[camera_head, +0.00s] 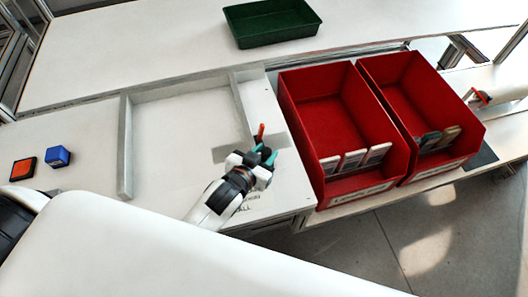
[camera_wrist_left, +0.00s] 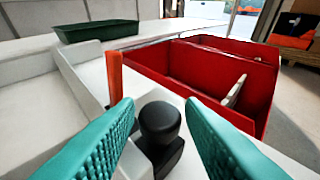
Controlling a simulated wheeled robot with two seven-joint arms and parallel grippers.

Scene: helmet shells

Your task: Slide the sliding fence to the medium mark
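The sliding fence (camera_head: 258,98) is a white piece on the right side of the white three-sided frame on the table; it also shows in the left wrist view (camera_wrist_left: 78,82). An upright orange post (camera_head: 261,131) stands beside it, also seen in the left wrist view (camera_wrist_left: 115,82). A black knob (camera_wrist_left: 160,122) stands close to the post. My left gripper (camera_head: 265,155) is open, its teal fingers apart on either side of the knob in the left wrist view, with gaps visible. Dark lettering ending in "ALL" (camera_head: 248,197) is partly hidden by my gripper. I cannot read a medium mark.
Two red bins (camera_head: 300,110) (camera_head: 440,98) with several upright pieces inside stand right of the fence. A green tray (camera_head: 270,22) sits at the back. A blue block (camera_head: 57,156) and an orange-topped black block (camera_head: 23,168) lie at the left.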

